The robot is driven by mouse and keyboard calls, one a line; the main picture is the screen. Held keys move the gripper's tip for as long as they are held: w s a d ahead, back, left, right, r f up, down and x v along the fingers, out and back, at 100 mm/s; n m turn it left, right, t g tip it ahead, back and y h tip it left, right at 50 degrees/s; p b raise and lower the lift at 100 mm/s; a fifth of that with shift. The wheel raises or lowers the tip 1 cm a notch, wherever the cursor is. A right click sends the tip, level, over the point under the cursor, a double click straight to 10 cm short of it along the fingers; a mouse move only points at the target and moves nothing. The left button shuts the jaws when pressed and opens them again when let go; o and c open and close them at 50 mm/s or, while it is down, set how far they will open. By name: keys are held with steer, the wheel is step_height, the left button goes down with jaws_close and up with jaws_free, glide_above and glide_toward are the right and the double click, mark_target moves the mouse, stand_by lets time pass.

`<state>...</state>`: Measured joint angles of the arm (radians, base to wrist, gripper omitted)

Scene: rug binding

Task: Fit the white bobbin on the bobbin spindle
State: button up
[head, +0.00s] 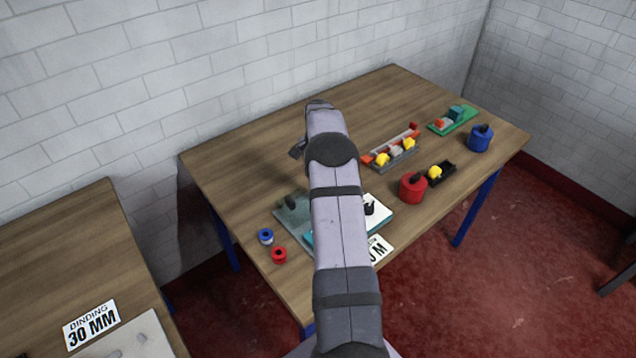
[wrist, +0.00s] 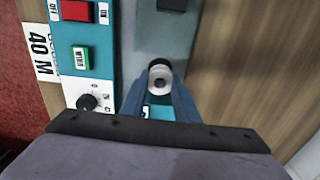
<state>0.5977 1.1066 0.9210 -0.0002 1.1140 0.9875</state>
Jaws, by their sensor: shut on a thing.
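Below the bobbin lies the grey-teal plate (wrist: 138,38) of the winder, which also shows in the head view (head: 285,215). I cannot make out the bobbin spindle, nor how high the bobbin is above the plate. In the head view my arm hides the gripper and the bobbin.
A control panel (wrist: 92,32) with a red switch, a green button and a black knob (wrist: 88,102) flanks the plate. A blue bobbin (head: 265,236) and a red bobbin (head: 279,254) lie near the table's front left. Red (head: 412,188) and blue (head: 480,138) containers stand right.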

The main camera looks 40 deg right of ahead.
steer(key=shift+f+b, duration=0.85)
steer(key=shift+f, duration=0.6)
steer(key=o, duration=1.1)
steer(key=shift+r, duration=0.1)
steer(key=shift+r+b, duration=1.25)
steer(key=shift+r, duration=2.35)
